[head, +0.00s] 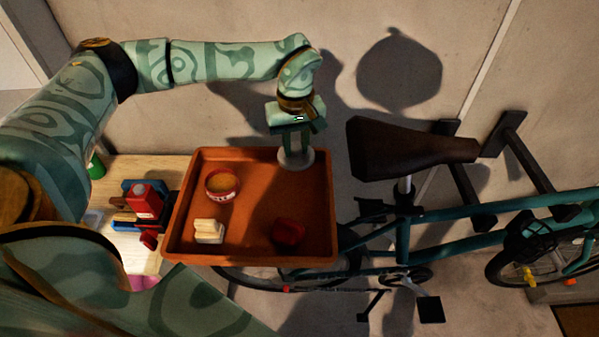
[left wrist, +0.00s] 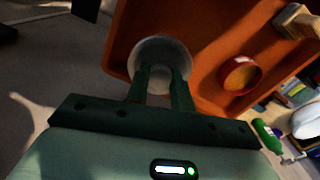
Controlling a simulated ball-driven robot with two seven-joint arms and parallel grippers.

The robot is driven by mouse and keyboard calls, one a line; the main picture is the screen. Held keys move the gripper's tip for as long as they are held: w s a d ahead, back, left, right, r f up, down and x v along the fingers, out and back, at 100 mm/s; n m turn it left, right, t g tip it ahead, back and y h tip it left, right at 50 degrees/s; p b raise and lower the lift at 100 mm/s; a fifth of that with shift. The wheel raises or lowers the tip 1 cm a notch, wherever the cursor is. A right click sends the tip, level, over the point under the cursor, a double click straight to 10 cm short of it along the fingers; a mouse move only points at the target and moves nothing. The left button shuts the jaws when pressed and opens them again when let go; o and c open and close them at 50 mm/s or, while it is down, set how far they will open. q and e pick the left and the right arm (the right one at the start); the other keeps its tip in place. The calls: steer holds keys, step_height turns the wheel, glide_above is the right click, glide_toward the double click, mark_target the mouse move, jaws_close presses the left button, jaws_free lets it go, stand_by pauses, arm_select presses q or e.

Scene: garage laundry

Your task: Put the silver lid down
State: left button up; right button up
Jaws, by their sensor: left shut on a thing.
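The silver lid (head: 296,160) is round and pale grey. It is at the far right part of the orange tray (head: 186,219) in the head view. My left gripper (head: 295,148) is above it, fingers pointing down and shut on it. In the left wrist view the lid (left wrist: 162,48) shows beyond the fingertips of my left gripper (left wrist: 163,72), over the tray's corner. I cannot tell whether the lid touches the tray floor. My right gripper is not in view.
In the tray are a red bowl (head: 222,185) with orange-brown contents, a cream block-like thing (head: 209,231) and a dark red thing (head: 288,233). A red bottle-like thing (head: 146,201) is left of the tray. A teal bicycle (head: 440,231) with a dark saddle stands close on the right.

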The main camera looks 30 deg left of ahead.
mark_target(296, 147)
arm_select(q)
step_height(296, 147, down, 4)
steer(key=shift+r, duration=0.1)
steer(key=shift+f+b, duration=0.45)
steer(key=shift+f, duration=1.2)
steer(key=shift+f, duration=0.1)
steer(key=o, duration=1)
steer(key=shift+c, duration=0.2)
steer(key=shift+r, duration=0.2)
step_height(296, 147, up, 12)
steer(key=shift+p, duration=0.9)
